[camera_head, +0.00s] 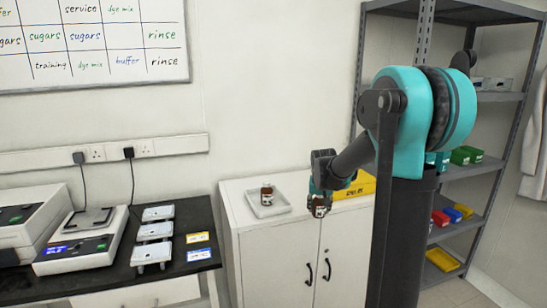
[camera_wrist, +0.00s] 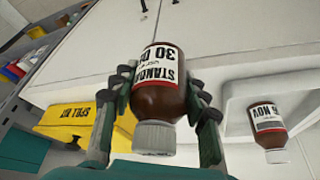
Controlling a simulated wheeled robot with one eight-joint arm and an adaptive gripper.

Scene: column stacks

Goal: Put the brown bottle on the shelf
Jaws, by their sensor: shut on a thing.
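My gripper (camera_head: 319,203) is shut on a brown bottle (camera_wrist: 160,98) with a white cap and a white label reading "STAND…" and "30 O…". In the wrist view the bottle lies between the two fingers, cap toward the camera. In the head view the held bottle (camera_head: 320,209) is partly hidden by the fingers, in front of the white cabinet. A second brown bottle (camera_head: 266,193) stands in a white tray (camera_head: 284,208) on the cabinet; its label shows "NOV" in the wrist view (camera_wrist: 267,130). The grey shelf rack (camera_head: 424,35) stands at the right, partly hidden by my arm.
The white cabinet (camera_head: 277,257) has a yellow spill kit box (camera_head: 362,185) on top, right of my gripper. Green bins (camera_head: 466,155) and red, blue and yellow bins (camera_head: 440,217) stand on the rack. A black bench (camera_head: 119,272) with scales is at left.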

